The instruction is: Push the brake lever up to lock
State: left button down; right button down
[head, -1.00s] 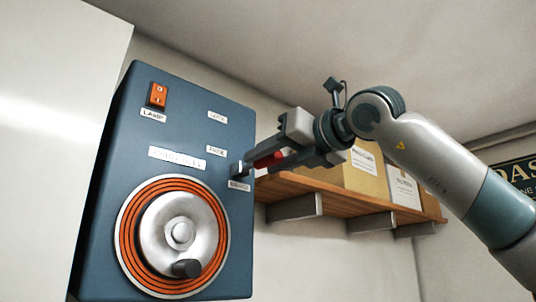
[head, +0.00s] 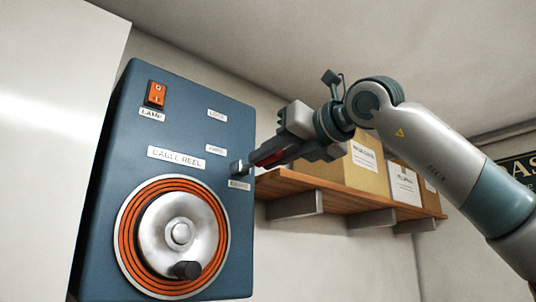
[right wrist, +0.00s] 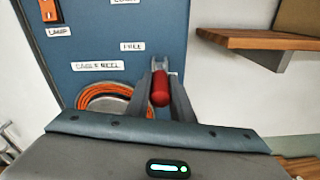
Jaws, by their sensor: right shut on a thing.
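The brake lever has a red grip (head: 278,160) and a grey pivot bracket (head: 238,168) on the right side of the blue cable reel panel (head: 190,105). The lever sticks out from the panel, close to the FREE label (head: 215,149) and below the LOCK label (head: 217,115). My right gripper (head: 264,157) is shut on the lever, its fingers along both sides of the red grip. In the right wrist view the red grip (right wrist: 160,88) lies between the two fingers, which partly hide the lever. My left gripper is out of view.
The reel (head: 180,232) with orange cable and a dark crank knob fills the lower panel. An orange lamp switch (head: 156,94) is at the top left. A wooden shelf (head: 300,184) with cardboard boxes (head: 365,170) runs behind and just below my right gripper.

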jog(key=shift+w+a+r+g+h+p, duration=0.1)
jog(key=shift+r+g+h+p, duration=0.65)
jog(key=shift+p, duration=1.15)
jog(key=shift+w+r+g+h+p, duration=0.1)
jog(key=shift+r+g+h+p, duration=0.35)
jog(key=shift+r+p, duration=1)
jog(key=shift+w+a+f+g+h+p, duration=0.15)
jog(key=shift+g+h+p, duration=0.15)
jog(key=shift+g+p, duration=0.65)
jog(key=shift+w+a+r+h+p, duration=0.15)
jog(key=shift+r+h+p, duration=0.15)
jog(key=shift+p, duration=0.15)
jog(key=shift+g, duration=0.35)
jog(key=shift+r, duration=0.1)
